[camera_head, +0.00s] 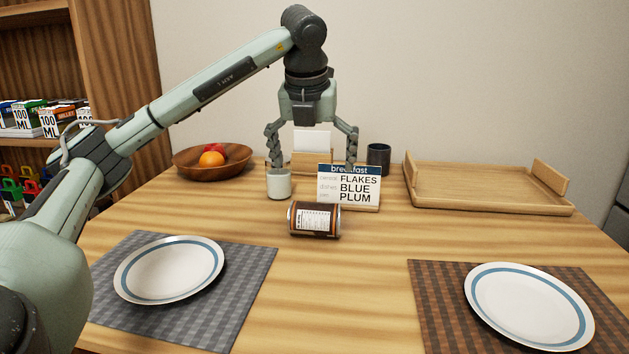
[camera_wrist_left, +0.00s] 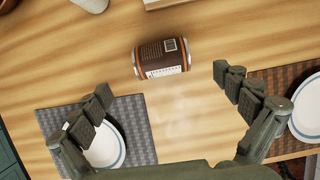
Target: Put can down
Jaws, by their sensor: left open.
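A brown can (camera_head: 314,220) with a white label and orange bands lies on its side on the wooden table. It also shows in the left wrist view (camera_wrist_left: 162,57), beyond my open fingertips. My left gripper (camera_head: 312,160) points down above the table, its fingers spread wide with nothing between them. In the left wrist view the two fingers of the left gripper (camera_wrist_left: 165,90) are wide apart, and the can is clear of both. My right gripper is in neither view.
A fruit bowl (camera_head: 190,163) is at back left, a wooden tray (camera_head: 480,190) at back right. Plates (camera_head: 168,270) (camera_head: 530,305) lie on mats; the table between them is clear.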

